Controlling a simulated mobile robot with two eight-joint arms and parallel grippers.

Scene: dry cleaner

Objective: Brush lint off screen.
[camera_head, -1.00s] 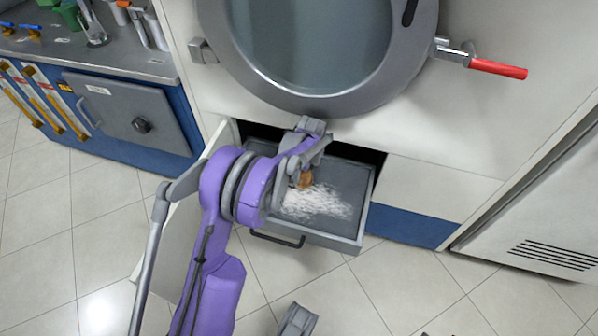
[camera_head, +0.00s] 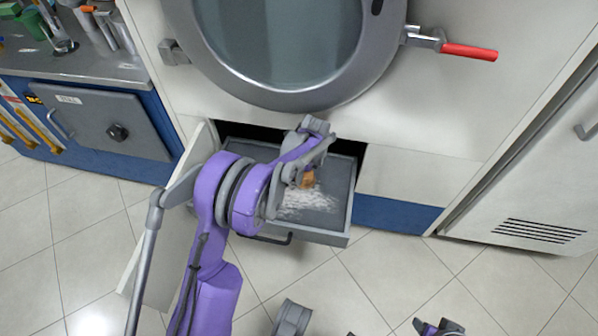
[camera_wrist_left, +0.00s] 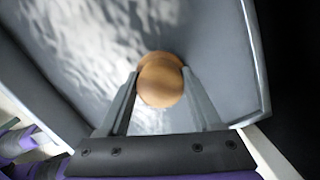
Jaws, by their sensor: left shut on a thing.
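The screen (camera_head: 338,178) is the flat grey bed of the pulled-out drawer under the round door. White lint (camera_head: 305,203) lies on it in a patch near the front; it also shows in the left wrist view (camera_wrist_left: 95,45). My left gripper (camera_head: 305,172) is over the screen, shut on the brown brush (camera_head: 308,179). In the left wrist view the brush's round wooden knob (camera_wrist_left: 160,82) sits between the two fingers; its underside is hidden. Part of my right arm shows at the bottom edge, but its jaws cannot be made out.
The round machine door (camera_head: 285,45) with a red handle (camera_head: 468,52) is above the drawer. An open white panel (camera_head: 165,250) stands left of the drawer. A blue and grey workbench (camera_head: 110,120) is at the left, a vented white cabinet (camera_head: 545,175) at the right. Floor in front is clear.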

